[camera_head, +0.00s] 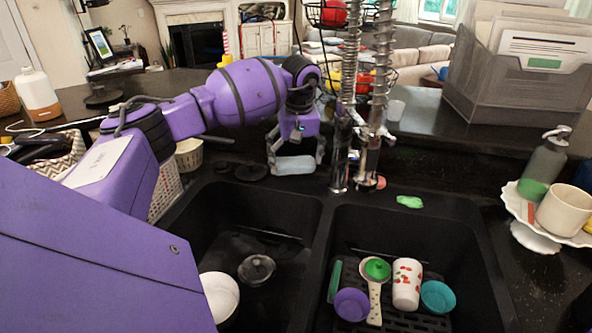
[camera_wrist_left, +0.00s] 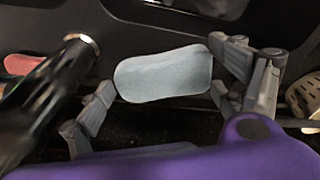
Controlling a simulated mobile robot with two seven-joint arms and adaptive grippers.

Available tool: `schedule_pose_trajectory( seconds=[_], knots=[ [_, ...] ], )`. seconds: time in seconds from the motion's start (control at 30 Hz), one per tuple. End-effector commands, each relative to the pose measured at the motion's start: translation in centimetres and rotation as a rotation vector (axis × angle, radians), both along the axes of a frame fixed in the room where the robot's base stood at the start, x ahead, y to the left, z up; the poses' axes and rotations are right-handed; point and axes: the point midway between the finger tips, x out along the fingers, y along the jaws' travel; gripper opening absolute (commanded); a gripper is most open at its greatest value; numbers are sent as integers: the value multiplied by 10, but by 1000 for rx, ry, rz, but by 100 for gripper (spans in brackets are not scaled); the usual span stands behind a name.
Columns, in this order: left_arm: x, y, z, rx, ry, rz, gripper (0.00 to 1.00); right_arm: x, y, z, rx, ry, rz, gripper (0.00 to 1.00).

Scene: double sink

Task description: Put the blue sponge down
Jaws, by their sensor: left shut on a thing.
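The pale blue sponge (camera_head: 294,165) is between the fingers of my left gripper (camera_head: 296,158), at the back rim of the left sink basin and left of the faucet. In the left wrist view the sponge (camera_wrist_left: 164,74) lies lengthwise between the two fingertips of the left gripper (camera_wrist_left: 163,82), which is shut on its ends. I cannot tell whether the sponge touches the counter under it. My right gripper is not in view.
The tall spring faucet (camera_head: 369,150) stands close to the right; its dark pipe (camera_wrist_left: 50,85) also shows in the wrist view. A green piece (camera_head: 409,201) lies on the right basin's back rim. The right basin holds a purple bowl (camera_head: 352,304), a cup (camera_head: 406,284) and a teal bowl (camera_head: 438,296).

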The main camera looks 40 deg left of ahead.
Motion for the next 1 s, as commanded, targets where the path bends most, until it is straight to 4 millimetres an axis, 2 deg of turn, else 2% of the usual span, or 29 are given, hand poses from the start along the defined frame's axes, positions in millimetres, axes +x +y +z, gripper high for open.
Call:
schedule_pose_trajectory(
  seconds=[0.1, 0.27, 0.5, 0.9, 0.93, 1.0],
  knots=[
    [9, 6, -11, -2, -2, 0, 66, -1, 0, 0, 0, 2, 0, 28],
    [13, 10, -20, -1, -1, 0, 66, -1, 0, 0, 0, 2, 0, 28],
    [14, 11, -49, -1, -1, -1, 66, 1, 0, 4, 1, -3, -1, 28],
    [15, 11, -57, 1, 0, -1, 66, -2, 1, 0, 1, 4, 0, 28],
    [15, 11, -56, 2, -1, -1, 91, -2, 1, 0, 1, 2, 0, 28],
    [15, 11, -55, 1, -2, -1, 100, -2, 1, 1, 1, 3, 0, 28]
  ],
)
